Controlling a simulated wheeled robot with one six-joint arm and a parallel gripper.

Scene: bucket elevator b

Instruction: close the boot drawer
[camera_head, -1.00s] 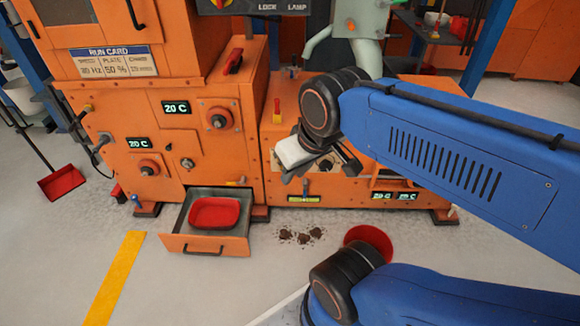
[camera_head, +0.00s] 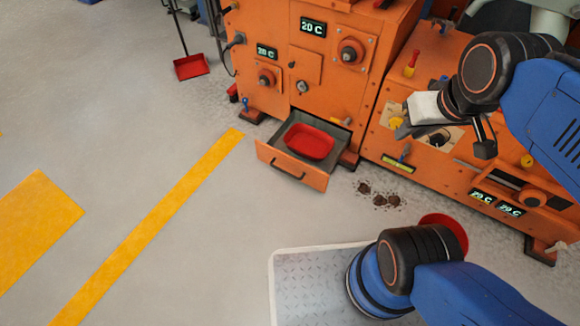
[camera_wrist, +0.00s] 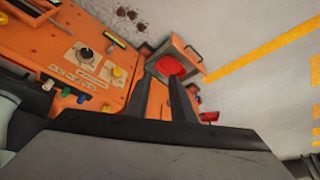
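The boot drawer (camera_head: 268,157) is pulled out of the lower part of the orange machine, with its front and dark handle facing the open floor. A red tray (camera_head: 310,142) sits inside it. In the wrist view the open drawer (camera_wrist: 194,50) and the red tray (camera_wrist: 170,66) show beyond my fingers. My gripper (camera_head: 445,142) is in front of the machine's right section, to the right of the drawer and apart from it. Its two fingers (camera_wrist: 162,85) stand apart with nothing visible between them.
Dark spilled clumps (camera_head: 380,196) lie on the floor right of the drawer. A red round object (camera_head: 447,228) is on the floor, partly behind my arm. A red dustpan (camera_head: 191,67) stands left of the machine. The floor in front and left, with a yellow stripe (camera_head: 150,222), is clear.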

